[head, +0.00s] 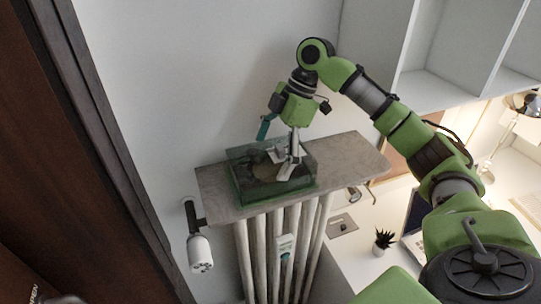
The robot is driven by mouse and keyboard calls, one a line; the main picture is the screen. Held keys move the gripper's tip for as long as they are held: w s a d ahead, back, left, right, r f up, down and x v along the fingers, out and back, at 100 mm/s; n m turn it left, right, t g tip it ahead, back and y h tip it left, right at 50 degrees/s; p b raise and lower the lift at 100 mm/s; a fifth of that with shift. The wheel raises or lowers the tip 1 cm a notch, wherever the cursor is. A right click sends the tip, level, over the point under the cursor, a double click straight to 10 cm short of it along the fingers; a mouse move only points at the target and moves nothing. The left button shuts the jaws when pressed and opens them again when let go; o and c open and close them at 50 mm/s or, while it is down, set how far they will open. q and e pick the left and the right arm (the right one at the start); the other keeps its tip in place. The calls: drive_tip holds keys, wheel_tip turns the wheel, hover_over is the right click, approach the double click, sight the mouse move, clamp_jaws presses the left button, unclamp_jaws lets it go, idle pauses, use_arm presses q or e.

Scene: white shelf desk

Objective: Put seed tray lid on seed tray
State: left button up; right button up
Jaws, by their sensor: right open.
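A clear, green-tinted box (247,191), which looks like the seed tray, sits on a grey-brown shelf board above a radiator. Something brownish shows through its walls. I cannot make out the seed tray lid as a separate piece, nor tell whether it is on the tray. My right gripper (287,165) points down over the right part of the box. Its jaws are open, with the pale fingers at or just inside the box outline; contact is unclear. My left gripper is not in view.
The board (352,155) is bare to the right of the box. A white radiator (258,250) stands below. A white cylindrical fixture (200,252) hangs at left. A desk with a small plant (383,241) and a laptop (412,238) is at lower right. White shelving (450,50) is above.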

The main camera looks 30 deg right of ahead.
wheel_tip(320, 180, up, 10)
drive_tip(key=shift+f, duration=0.15)
drive_tip(key=shift+a+f, duration=0.1)
idle(0.6)
